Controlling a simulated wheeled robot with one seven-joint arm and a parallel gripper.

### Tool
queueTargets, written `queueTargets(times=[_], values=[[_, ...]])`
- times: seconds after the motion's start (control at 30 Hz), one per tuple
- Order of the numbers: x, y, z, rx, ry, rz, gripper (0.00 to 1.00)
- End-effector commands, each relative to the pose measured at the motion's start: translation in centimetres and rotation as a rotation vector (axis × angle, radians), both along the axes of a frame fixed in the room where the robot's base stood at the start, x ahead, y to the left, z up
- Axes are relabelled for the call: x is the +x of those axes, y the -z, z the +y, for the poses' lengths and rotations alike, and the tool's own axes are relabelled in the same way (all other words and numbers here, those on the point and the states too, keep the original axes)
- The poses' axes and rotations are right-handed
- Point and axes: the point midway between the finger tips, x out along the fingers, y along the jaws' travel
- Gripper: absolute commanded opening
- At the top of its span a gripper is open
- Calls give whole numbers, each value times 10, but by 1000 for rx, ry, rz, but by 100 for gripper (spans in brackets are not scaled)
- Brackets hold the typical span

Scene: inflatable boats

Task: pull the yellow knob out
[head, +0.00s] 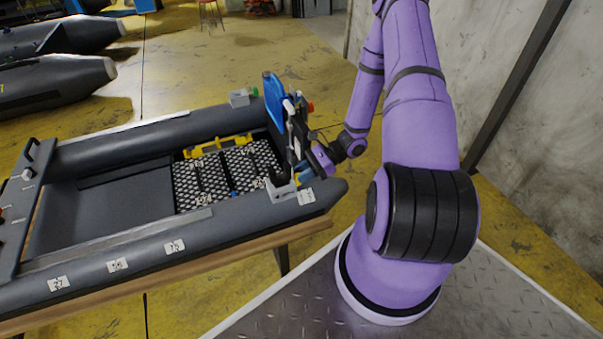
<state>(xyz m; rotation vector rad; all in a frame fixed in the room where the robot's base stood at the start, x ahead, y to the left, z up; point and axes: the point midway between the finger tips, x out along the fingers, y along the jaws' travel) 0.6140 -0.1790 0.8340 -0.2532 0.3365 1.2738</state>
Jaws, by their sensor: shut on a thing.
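A dark upright panel (292,130) stands across the near right end of a grey inflatable boat (130,240). My gripper (308,166) is at the right face of this panel, low down, with its purple arm reaching in from the right. It is shut on a small part at the panel, most likely the yellow knob. The knob itself is hidden or too small to make out between the fingers. A red-orange knob (310,107) shows higher on the same panel, above my gripper.
A blue part (273,97) rises behind the panel. Grey brackets (282,191) flank it on the boat's tubes. A yellow bar (217,146) lies by the black patterned floor. The boat rests on a wooden table (180,264). A wall (530,130) stands right.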

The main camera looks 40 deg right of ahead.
Motion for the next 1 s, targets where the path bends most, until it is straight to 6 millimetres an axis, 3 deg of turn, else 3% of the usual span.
queueTargets(times=[0.17,0.4,0.43,0.5,0.53,0.83,1.0], values=[[-6,0,-20,-1,1,-1,0],[-6,0,-20,0,0,-1,0],[-6,0,-20,-1,0,-1,30],[-6,0,-20,0,0,-1,46],[-6,0,-20,0,0,-1,49],[-6,-1,-22,-1,1,0,49],[-10,-7,-37,-2,2,-1,49]])
